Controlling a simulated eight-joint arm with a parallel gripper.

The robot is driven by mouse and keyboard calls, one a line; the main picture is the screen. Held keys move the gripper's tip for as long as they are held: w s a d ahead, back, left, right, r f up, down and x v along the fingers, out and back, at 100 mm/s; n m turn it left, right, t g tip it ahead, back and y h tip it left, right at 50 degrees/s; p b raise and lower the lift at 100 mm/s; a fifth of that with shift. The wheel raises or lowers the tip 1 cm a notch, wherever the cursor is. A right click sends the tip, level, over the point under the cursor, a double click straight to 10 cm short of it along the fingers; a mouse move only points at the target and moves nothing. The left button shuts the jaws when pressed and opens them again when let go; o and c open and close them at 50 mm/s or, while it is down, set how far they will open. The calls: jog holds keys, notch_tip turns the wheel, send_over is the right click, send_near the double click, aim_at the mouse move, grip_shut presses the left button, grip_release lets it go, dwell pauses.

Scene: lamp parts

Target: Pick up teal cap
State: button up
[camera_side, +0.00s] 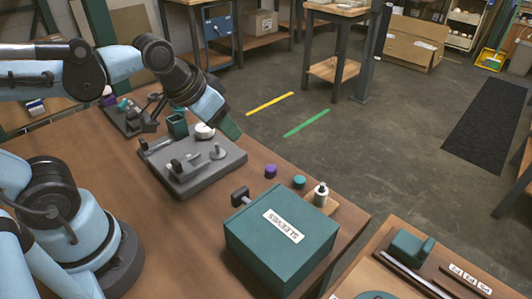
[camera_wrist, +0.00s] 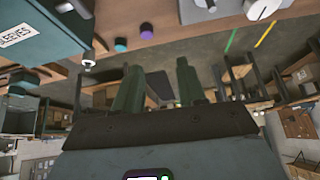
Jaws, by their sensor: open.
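A small teal cap (camera_side: 299,182) stands on the brown table near its right edge, in the side view. It also shows in the wrist view (camera_wrist: 120,45), near the table edge. A purple cap (camera_side: 270,171) stands to its left; the wrist view also shows the purple cap (camera_wrist: 146,30). My gripper (camera_side: 231,129) is raised above the grey fixture's far end, tilted, up and left of the teal cap in the side view. In the wrist view its green fingers (camera_wrist: 157,75) are spread apart, with nothing between them. The gripper is apart from both caps.
A teal box labelled SLEEVES (camera_side: 282,238) stands in front of the caps. A white-topped bottle (camera_side: 321,194) on a small wooden block is just right of the teal cap. The grey fixture (camera_side: 195,165) lies left. The table between fixture and purple cap is clear.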

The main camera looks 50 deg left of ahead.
jog(key=w+d+m+g, duration=0.3)
jog(key=w+d, duration=0.2)
jog(key=w, duration=0.2)
jog(key=m+g, duration=0.1)
jog(key=g, duration=0.2)
send_over(298, 179)
notch_tip(298, 179, down, 3)
jog(key=shift+m, duration=0.3)
notch_tip(298, 179, down, 12)
jog(key=shift+r, duration=0.15)
jog(key=c, duration=0.7)
